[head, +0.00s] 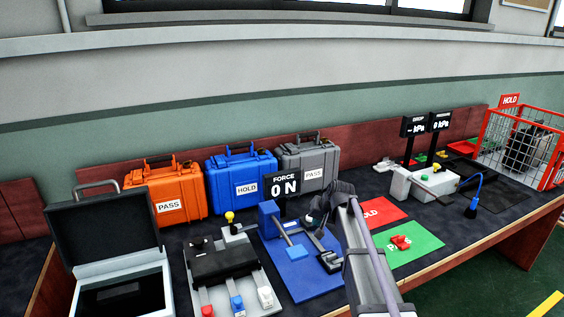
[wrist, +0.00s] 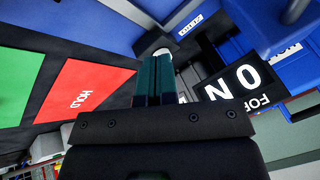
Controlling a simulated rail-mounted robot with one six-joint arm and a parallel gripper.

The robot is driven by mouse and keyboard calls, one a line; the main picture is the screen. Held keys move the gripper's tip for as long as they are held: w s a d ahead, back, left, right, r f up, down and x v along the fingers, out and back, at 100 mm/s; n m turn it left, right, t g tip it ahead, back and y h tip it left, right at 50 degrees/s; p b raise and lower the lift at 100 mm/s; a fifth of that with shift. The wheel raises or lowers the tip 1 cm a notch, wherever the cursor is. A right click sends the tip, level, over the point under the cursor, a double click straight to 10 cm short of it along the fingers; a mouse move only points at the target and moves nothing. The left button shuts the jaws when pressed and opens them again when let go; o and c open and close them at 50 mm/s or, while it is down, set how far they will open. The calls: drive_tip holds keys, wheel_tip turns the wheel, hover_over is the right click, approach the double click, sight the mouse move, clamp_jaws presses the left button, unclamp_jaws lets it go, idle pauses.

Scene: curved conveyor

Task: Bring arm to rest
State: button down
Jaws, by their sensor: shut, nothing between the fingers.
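My gripper (wrist: 154,78) shows in the wrist view with its dark green fingers together and nothing between them. In the head view my arm reaches up from the bottom centre over the bench, and its end is near the blue mat (head: 300,270) with the blue force fixture (head: 270,222). The force display (head: 284,188) reads 0 N and stands just behind my arm's end. It also shows, turned, in the wrist view (wrist: 240,80). The fingertips are mostly hidden in the head view.
Orange (head: 165,190), blue (head: 240,178) and grey (head: 308,160) cases stand along the back. An open dark case (head: 120,270) is at left. Red HOLD (head: 372,213) and green PASS (head: 412,247) mats lie right of my arm; a red piece (head: 400,241) is on the green one. A red wire basket (head: 515,145) stands far right.

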drive_tip(key=s+r+n+g+h+p, duration=0.1)
drive_tip(key=s+r+g+p, duration=0.1)
drive_tip(key=s, duration=1.4)
drive_tip(key=s+r+n+g+h+p, duration=0.1)
drive_tip(key=s+r+g+h+p, duration=0.1)
drive_tip(key=s, duration=1.3)
wheel_tip(320, 180, up, 3)
drive_tip(key=g+p, duration=0.1)
drive_tip(key=p, duration=0.2)
drive_tip(key=shift+s+a+f+p, duration=0.2)
drive_tip(key=shift+s+a+p, duration=0.05)
drive_tip(key=shift+s+p, duration=0.15)
